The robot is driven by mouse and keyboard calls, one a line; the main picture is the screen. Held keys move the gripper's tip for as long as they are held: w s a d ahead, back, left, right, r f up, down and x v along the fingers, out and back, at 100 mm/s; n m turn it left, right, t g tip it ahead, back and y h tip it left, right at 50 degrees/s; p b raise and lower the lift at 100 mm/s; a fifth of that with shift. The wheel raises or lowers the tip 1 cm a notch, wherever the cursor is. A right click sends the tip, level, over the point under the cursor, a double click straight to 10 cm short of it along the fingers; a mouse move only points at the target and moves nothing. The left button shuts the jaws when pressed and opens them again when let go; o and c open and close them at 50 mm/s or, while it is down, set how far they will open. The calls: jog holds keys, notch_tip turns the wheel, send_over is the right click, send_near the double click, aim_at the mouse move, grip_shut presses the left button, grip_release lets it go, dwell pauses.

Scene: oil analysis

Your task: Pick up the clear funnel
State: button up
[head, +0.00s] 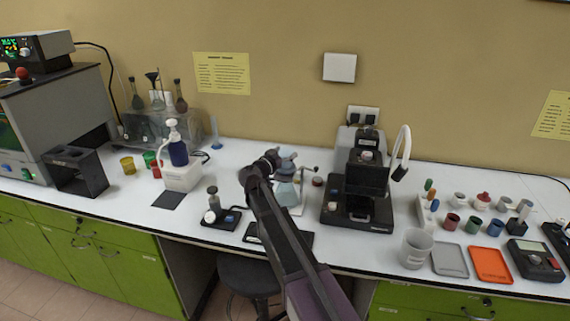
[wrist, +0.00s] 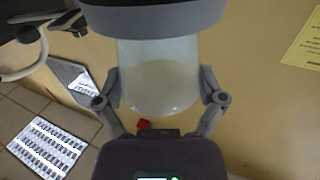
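My gripper (head: 273,160) is at the middle of the bench, beside a pale bluish, see-through piece (head: 288,152) that looks like the clear funnel. A pale blue flask-like vessel (head: 286,192) stands just below it. In the wrist view, the fingers of my gripper (wrist: 160,85) are spread on either side of a translucent, whitish body (wrist: 160,85), likely the same funnel. A thick grey band covers its upper end there. The fingers lie very near its sides; I cannot tell whether they press on it.
A black instrument (head: 358,190) stands close to the right. A beaker (head: 416,248), grey tray (head: 450,259) and orange tray (head: 490,265) lie at the front right. A stool (head: 248,275) is below the bench.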

jog(key=shift+c, duration=1.4)
jog(key=shift+r, duration=0.1)
notch_tip(320, 180, up, 3)
jog(key=p, duration=0.3)
jog(key=shift+r, duration=0.15)
jog(key=shift+s+r+p, duration=0.1)
jog(key=shift+r+p, duration=0.2)
jog(key=shift+p, duration=0.25)
jog(key=s+d, duration=0.1)
jog(key=s, duration=1.4)
jog(key=shift+s+d+r+p, duration=0.35)
jog(key=shift+r+p, duration=0.1)
